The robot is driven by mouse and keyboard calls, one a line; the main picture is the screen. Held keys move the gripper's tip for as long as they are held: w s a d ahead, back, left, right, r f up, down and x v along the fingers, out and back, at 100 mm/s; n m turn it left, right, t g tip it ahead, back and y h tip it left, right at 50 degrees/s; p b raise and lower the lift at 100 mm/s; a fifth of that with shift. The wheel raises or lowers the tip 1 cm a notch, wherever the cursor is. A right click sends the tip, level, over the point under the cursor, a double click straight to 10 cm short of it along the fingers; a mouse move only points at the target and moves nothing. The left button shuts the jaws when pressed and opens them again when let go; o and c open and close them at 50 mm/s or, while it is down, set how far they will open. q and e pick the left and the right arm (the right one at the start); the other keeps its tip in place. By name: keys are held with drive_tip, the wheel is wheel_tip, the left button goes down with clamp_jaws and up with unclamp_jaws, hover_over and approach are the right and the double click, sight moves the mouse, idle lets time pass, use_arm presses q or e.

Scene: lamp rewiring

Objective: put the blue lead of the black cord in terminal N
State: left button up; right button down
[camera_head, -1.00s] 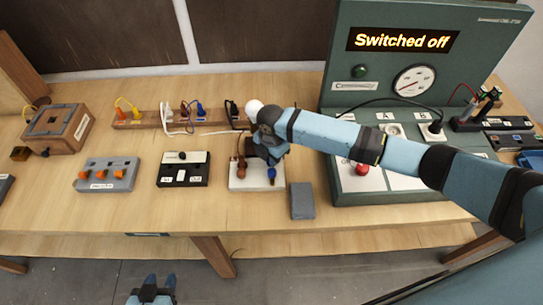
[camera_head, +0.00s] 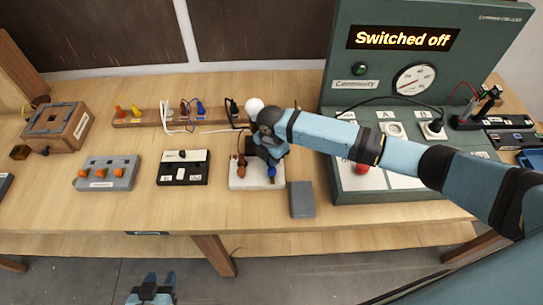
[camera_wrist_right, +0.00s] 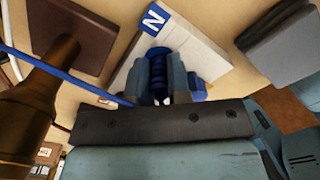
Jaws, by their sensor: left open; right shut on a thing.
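The white terminal block (camera_head: 243,184) stands mid-table, with a brown knob (camera_head: 240,172) at left and a blue knob (camera_head: 271,171) at right. My right gripper (camera_head: 272,158) is down over its right side. In the right wrist view, its fingers (camera_wrist_right: 160,85) are shut around the ribbed blue knob (camera_wrist_right: 157,66) beside the N label (camera_wrist_right: 153,20). The blue lead (camera_wrist_right: 75,77) runs from the left past the brown knob (camera_wrist_right: 30,98) and passes behind the gripper; its end is hidden. My left gripper (camera_head: 152,284) is open and empty, in front of the table.
A grey block (camera_head: 302,199) lies just right of the terminal block. The green test panel (camera_head: 340,95), reading "Switched off", stands further right. A switch box (camera_head: 183,167) and a grey box with orange knobs (camera_head: 106,173) stand left. A plug rack (camera_head: 148,119) is behind them.

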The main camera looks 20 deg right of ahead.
drive_tip(key=c, duration=1)
unclamp_jaws()
wheel_tip(320, 180, up, 14)
drive_tip(key=shift+d+f+b, duration=0.1)
drive_tip(key=shift+b, duration=0.7)
